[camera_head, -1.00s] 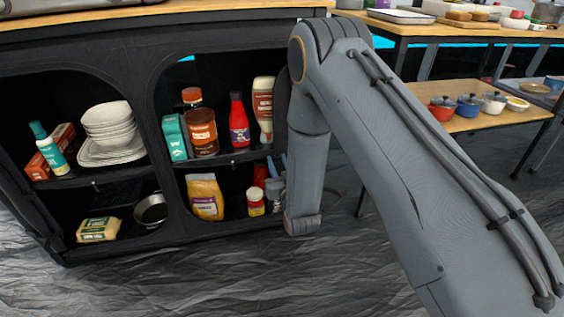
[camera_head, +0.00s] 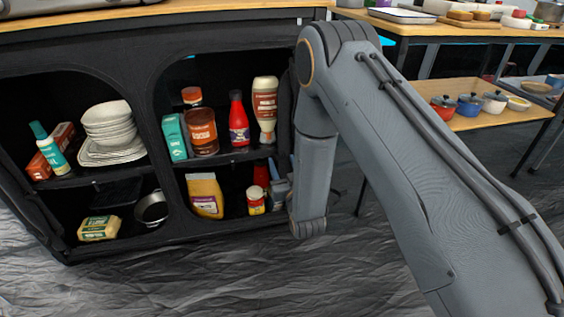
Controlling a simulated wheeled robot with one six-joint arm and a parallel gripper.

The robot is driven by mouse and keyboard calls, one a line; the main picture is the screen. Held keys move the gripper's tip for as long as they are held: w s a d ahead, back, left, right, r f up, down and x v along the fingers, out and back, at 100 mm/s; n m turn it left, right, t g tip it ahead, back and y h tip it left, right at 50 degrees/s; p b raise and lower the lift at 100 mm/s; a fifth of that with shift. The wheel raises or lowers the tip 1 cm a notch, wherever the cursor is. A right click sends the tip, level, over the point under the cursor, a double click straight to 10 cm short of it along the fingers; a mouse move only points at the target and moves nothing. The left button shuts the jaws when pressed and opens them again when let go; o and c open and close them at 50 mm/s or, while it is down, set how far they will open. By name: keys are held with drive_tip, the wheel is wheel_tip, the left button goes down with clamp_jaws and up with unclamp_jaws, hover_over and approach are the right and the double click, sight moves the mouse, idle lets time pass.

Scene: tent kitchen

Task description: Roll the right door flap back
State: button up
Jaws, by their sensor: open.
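The black fabric cupboard (camera_head: 160,60) has two arched openings, and both show their shelves. The right opening is uncovered across most of its width. A dark fabric strip (camera_head: 286,95) stands along its right edge, partly behind my arm; it may be the right door flap, but I cannot tell how it is folded. My gripper (camera_head: 279,180) shows only in part, as grey-blue pieces in front of the lower right of that opening, left of my wrist. It is open. I cannot tell whether it touches the fabric. My forearm hides the cupboard's right side.
The right opening holds a brown jar (camera_head: 202,130), a red bottle (camera_head: 239,122), a white-capped bottle (camera_head: 265,105) and a yellow bag (camera_head: 205,195). Stacked plates (camera_head: 108,130) stand in the left one. A wooden table (camera_head: 470,120) with pots is at right. The front floor is clear.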

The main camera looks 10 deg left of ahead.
drive_tip(key=p+v, duration=0.2)
drive_tip(key=v, duration=0.4)
drive_tip(key=shift+s, duration=0.35)
drive_tip(key=shift+d, duration=0.15)
